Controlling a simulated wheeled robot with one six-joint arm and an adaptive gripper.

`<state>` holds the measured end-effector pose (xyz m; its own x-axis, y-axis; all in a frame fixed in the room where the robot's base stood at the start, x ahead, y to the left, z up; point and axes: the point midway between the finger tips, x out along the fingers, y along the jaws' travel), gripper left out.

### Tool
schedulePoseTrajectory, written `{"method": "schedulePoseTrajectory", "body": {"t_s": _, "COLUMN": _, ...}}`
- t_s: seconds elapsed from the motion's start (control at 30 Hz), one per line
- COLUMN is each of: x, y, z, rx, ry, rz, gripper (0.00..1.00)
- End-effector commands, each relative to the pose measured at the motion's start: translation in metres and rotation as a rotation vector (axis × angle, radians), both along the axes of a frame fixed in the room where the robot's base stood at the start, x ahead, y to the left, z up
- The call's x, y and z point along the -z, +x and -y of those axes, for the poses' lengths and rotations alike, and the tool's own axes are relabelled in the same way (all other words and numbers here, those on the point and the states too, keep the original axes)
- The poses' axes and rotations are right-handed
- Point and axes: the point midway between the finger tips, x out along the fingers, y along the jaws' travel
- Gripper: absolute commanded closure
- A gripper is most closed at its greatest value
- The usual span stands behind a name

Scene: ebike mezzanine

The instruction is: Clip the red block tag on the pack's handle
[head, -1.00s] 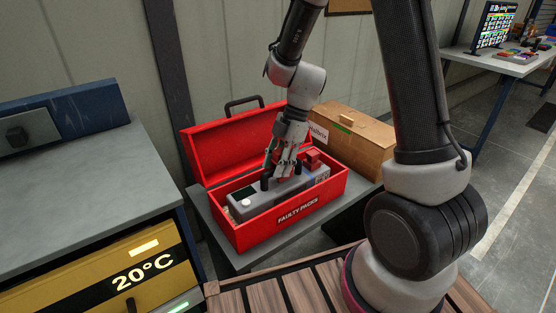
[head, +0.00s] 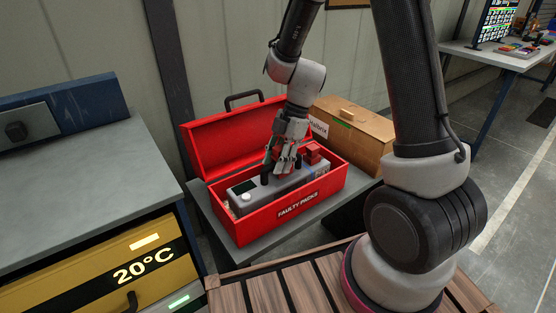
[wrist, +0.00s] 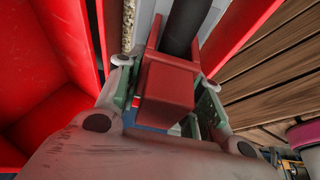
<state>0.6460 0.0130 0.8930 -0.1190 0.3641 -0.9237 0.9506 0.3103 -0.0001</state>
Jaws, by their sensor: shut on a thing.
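The grey battery pack (head: 243,204) lies in the open red toolbox marked FAULTY PACKS (head: 250,232). My gripper (head: 278,167) reaches down over the pack, at its handle. A black handle post (head: 264,180) shows just left of the fingers; the handle's bar is mostly hidden in the head view. In the wrist view my gripper (wrist: 165,100) is shut on the red block tag (wrist: 166,92). The dark handle bar (wrist: 186,25) runs right up to the tag's notched far end. I cannot tell how fully the tag sits around the bar.
A dark red block shape (head: 312,153) shows right of my fingers in the toolbox. The toolbox lid (head: 215,143) stands open behind. A wooden box (head: 355,135) stands close on the right. A grey-topped cabinet (head: 90,180) is at the left.

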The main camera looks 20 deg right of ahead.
Motion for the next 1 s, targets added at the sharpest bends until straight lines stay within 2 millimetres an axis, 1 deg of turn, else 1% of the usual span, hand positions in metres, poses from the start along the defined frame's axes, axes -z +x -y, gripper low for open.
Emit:
{"method": "schedulePoseTrajectory", "body": {"t_s": 0.47, "x": 0.0049, "y": 0.0000, "z": 0.0000, "rx": 0.001, "ry": 0.000, "rz": 0.000, "gripper": 0.87}}
{"method": "schedulePoseTrajectory", "body": {"t_s": 0.5, "x": 0.0048, "y": 0.0000, "z": 0.0001, "rx": 0.001, "ry": 0.000, "rz": 0.000, "gripper": 0.58}}
{"method": "schedulePoseTrajectory", "body": {"t_s": 0.57, "x": 0.0048, "y": 0.0000, "z": 0.0001, "rx": 0.001, "ry": 0.000, "rz": 0.000, "gripper": 0.47}}
{"method": "schedulePoseTrajectory", "body": {"t_s": 0.6, "x": 0.0048, "y": 0.0000, "z": 0.0001, "rx": 0.001, "ry": 0.000, "rz": 0.000, "gripper": 0.40}}
{"method": "schedulePoseTrajectory", "body": {"t_s": 0.63, "x": 0.0048, "y": 0.0000, "z": 0.0000, "rx": 0.001, "ry": 0.000, "rz": 0.000, "gripper": 0.38}}
{"method": "schedulePoseTrajectory", "body": {"t_s": 0.9, "x": 0.0045, "y": 0.0001, "z": 0.0001, "rx": 0.000, "ry": 0.000, "rz": 0.001, "gripper": 0.38}}
{"method": "schedulePoseTrajectory", "body": {"t_s": 1.0, "x": 0.0001, "y": 0.0011, "z": 0.0018, "rx": 0.001, "ry": 0.001, "rz": 0.002, "gripper": 0.38}}
